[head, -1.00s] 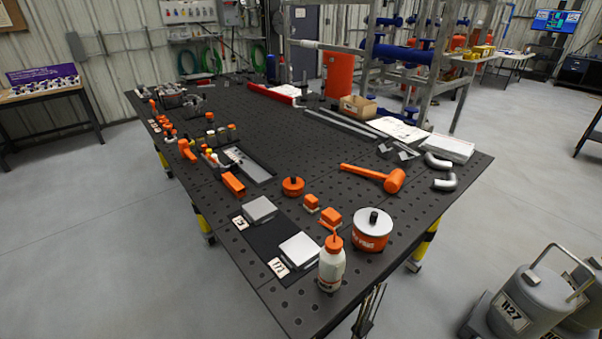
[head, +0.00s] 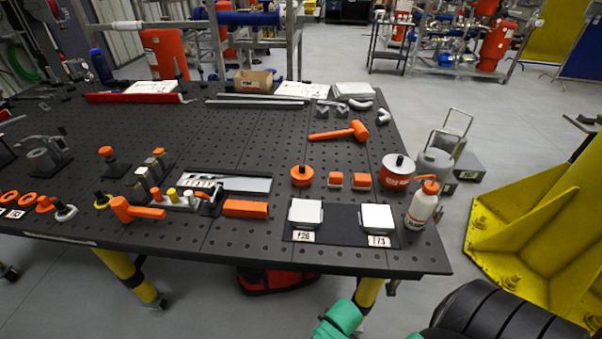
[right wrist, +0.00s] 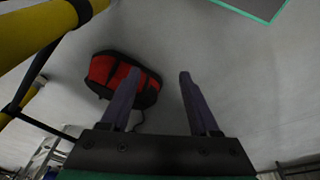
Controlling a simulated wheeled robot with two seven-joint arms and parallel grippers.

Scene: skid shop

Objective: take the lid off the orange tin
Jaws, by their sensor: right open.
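An orange tin (head: 397,179) with lettering on its side stands upright at the right end of the black table in the head view. My left gripper is not in view.
A white bottle with an orange top (head: 421,207) stands just in front of the tin. Two pale square plates (head: 377,217) and two small orange blocks (head: 361,180) are to the left. An orange mallet (head: 340,132) lies behind. Yellow steelwork (head: 530,240) stands at right.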

